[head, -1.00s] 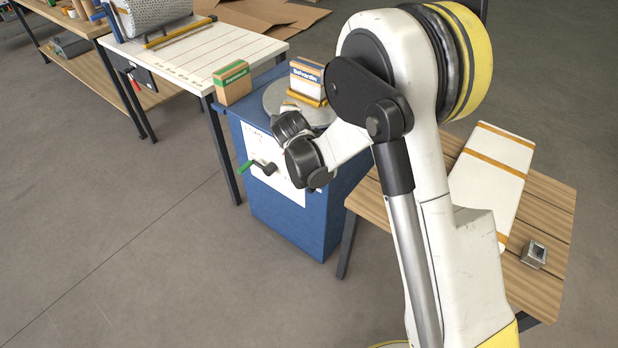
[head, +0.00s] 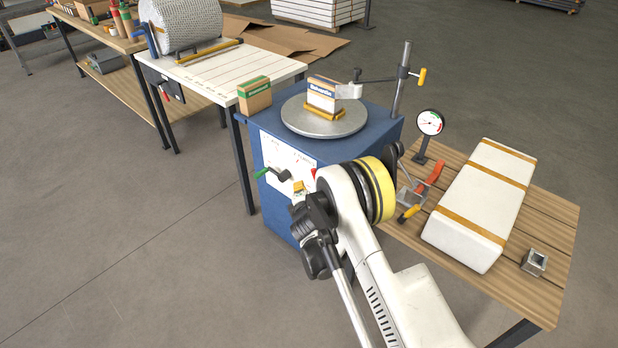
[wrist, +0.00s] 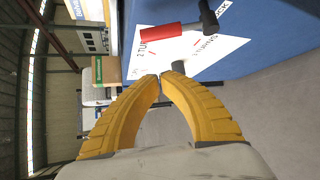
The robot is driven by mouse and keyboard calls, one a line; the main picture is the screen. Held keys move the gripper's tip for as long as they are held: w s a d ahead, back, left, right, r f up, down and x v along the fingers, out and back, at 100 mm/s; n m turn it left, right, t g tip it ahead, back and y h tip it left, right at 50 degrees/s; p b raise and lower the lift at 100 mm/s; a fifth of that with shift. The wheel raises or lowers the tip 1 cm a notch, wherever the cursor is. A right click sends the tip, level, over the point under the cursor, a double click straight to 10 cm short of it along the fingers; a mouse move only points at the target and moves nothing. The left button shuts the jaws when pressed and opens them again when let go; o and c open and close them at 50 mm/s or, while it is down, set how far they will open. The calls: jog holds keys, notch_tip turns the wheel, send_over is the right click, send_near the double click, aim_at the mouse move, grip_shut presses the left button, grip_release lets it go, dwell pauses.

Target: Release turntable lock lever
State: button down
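The blue turntable cabinet (head: 375,133) carries a round grey turntable (head: 340,126) with a small box (head: 322,95) on it. A red lever handle (head: 313,174) shows at the cabinet's front, partly hidden by my arm. In the wrist view a red handle (wrist: 160,32) lies above my fingertips, over a white printed sheet (wrist: 215,45). A black knob (wrist: 208,17) is to its right. My gripper's yellow fingers (wrist: 161,76) meet at the tips, with nothing seen between them. The gripper (head: 298,187) is in front of the cabinet and looks apart from the red handle.
The wooden table (head: 545,215) at right holds a long white package (head: 480,205), a red-handled clamp (head: 430,177) and a gauge (head: 430,123). Floor at left is clear.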

jog(key=b+x, duration=0.4)
jog(key=x, duration=0.6)
jog(key=d, duration=0.1)
jog(key=s+d+r+b, duration=0.1)
jog(key=d+r, duration=0.1)
jog(key=shift+s+d, duration=0.2)
jog(key=shift+s, duration=0.1)
jog(key=shift+d, duration=0.15)
